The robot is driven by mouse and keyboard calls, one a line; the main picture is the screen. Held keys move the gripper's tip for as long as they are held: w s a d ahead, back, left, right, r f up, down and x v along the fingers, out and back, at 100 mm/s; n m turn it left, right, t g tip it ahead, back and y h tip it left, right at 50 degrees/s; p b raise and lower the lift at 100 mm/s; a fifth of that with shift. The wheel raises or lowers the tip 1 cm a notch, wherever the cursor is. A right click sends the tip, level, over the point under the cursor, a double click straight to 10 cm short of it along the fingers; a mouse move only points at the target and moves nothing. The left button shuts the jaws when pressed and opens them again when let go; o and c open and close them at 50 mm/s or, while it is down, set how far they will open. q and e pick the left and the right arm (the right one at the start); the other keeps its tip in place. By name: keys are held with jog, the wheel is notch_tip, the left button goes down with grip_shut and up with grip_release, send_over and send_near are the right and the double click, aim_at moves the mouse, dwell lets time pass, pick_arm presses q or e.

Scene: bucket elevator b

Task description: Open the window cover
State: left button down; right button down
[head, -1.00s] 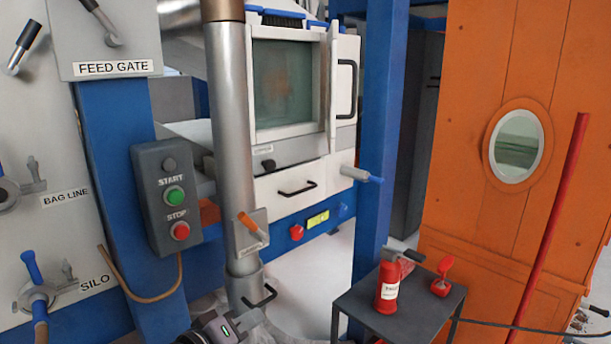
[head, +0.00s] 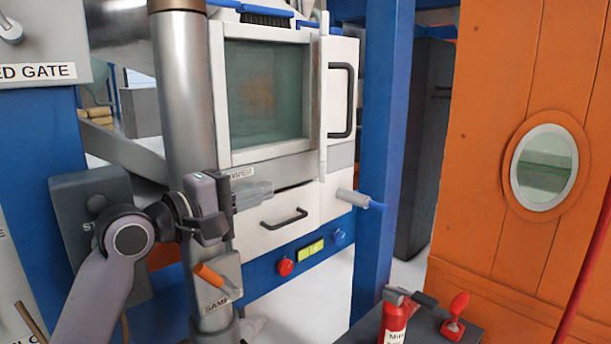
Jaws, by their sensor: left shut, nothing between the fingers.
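A white machine front holds a large rectangular glass window (head: 268,95) in a white frame. A narrow white upright panel (head: 323,95) stands out along the window's right edge, seen nearly edge-on. I cannot tell for sure which part is the cover. A black bar handle (head: 341,100) is on the white face to the right of it. My left gripper (head: 258,193) is shut and empty, just below the window's lower left corner in the picture. It hides the knob under the small label. I cannot tell whether it touches the machine. My right gripper is not in view.
A metal pipe (head: 185,100) stands left of the window, close to my left arm. An orange sampler lever (head: 210,280) is below the gripper. A blue post (head: 380,150) rises at right. An orange casing (head: 480,150) has a round window (head: 544,168).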

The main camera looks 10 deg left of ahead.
pick_arm(q)
jog(key=p+x, duration=0.1)
jog(key=x, duration=0.8)
jog(key=shift+d, duration=0.25)
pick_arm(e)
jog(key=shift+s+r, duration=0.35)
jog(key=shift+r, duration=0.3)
pick_arm(q)
jog(key=shift+w+d, duration=0.1)
jog(key=shift+w, duration=0.05)
jog(key=shift+d+p, duration=0.1)
jog(key=shift+p, duration=0.2)
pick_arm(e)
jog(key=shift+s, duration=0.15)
